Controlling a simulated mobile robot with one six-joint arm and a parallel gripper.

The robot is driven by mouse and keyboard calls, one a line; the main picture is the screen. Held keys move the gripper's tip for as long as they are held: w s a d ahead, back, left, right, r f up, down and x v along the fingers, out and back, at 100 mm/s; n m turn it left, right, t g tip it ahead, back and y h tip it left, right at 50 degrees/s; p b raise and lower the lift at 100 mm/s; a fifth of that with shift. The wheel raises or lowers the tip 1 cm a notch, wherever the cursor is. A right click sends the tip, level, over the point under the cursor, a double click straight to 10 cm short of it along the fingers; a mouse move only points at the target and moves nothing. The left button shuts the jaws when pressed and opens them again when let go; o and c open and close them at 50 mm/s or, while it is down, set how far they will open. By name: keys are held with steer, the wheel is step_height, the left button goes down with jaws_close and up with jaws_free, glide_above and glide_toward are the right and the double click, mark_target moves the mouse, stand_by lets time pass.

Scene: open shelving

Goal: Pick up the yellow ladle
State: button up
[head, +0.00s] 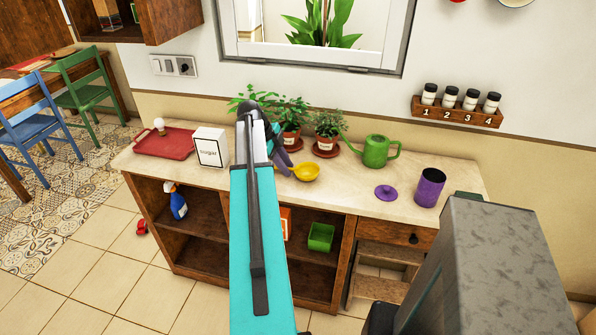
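The yellow ladle (306,172) is on or just above the pale countertop (350,186), in front of the two potted plants. Its bowl shows; its handle runs left toward my gripper and is mostly hidden. My gripper (288,168) is at the end of the turquoise arm, pointing down at the handle, just left of the bowl. The fingers are small and partly covered by my arm, so I cannot tell whether they are closed on the handle.
A sugar box (210,147) and red tray (164,142) stand left. Potted plants (291,138) are close behind the ladle. A green watering can (377,151), purple lid (386,193) and purple canister (429,188) stand right. Open shelves (205,255) are below.

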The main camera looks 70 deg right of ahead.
stand_by(0.5)
jaws_close()
steer(key=shift+r, duration=0.15)
steer(key=shift+r+b, duration=0.7)
steer(key=shift+r, duration=0.7)
steer(key=shift+s+a+r, duration=0.1)
steer(key=shift+a+r, duration=0.05)
steer(key=shift+a, duration=0.1)
steer(key=a+r+b, duration=0.1)
steer(key=a+b, duration=0.2)
steer(key=a, duration=1.2)
steer(key=shift+a+r, duration=0.25)
steer(key=shift+r, duration=0.05)
